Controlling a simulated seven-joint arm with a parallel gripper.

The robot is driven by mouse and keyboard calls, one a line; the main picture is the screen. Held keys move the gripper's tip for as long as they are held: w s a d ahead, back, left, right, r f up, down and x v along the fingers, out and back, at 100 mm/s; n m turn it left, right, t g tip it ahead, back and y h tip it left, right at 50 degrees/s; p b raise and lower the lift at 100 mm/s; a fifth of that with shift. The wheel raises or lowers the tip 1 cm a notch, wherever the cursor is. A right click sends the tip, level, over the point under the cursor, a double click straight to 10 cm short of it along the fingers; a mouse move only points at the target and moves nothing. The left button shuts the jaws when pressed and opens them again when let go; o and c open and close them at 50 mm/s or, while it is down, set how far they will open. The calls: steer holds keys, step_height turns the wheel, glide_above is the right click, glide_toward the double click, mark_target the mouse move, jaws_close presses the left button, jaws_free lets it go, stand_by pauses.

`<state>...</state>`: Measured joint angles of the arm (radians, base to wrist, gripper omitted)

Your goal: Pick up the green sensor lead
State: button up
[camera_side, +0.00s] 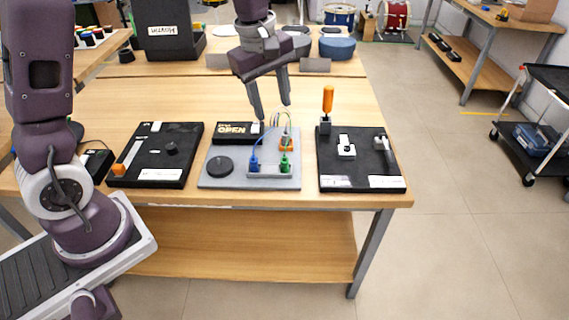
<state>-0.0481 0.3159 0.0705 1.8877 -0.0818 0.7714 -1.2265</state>
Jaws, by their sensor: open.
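The green sensor lead (284,163) stands in a holder at the front right of the grey board (211,183), its thin cable arching up behind it. A blue lead (254,164) stands to its left in the same holder. An orange piece (286,143) sits just behind the green lead. My gripper (275,112) hangs above the back of the grey board, pointing down. Its two fingers are apart with nothing seen held between them. The fingertips are above and behind the green lead, apart from it.
A black box marked OPEN (232,131) and a dark round disc (220,167) are on the grey board. A black board (140,174) lies to the left.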

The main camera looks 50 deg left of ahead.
mark_target(284, 158)
steer(key=w+a+f+n, duration=0.1)
steer(key=w+f+n, duration=0.1)
steer(key=f, duration=0.3)
steer(key=w+f+n+g, duration=0.1)
steer(key=w+f+n, duration=0.1)
steer(key=f, duration=0.3)
steer(key=w+a+f+n, duration=0.1)
steer(key=w+f+n, duration=0.1)
steer(key=f+n, duration=0.1)
steer(key=shift+w+a+f+g, duration=0.15)
steer(key=shift+a+f+g, duration=0.05)
steer(key=shift+f, duration=0.25)
steer(key=shift+w+a+f+g, duration=0.15)
steer(key=shift+f+g, duration=0.05)
steer(key=shift+f, duration=0.25)
steer(key=shift+n, duration=0.5)
steer(key=f, duration=0.5)
steer(key=a+f, duration=0.1)
steer(key=f, duration=0.2)
steer(key=shift+f, duration=0.35)
jaws_close()
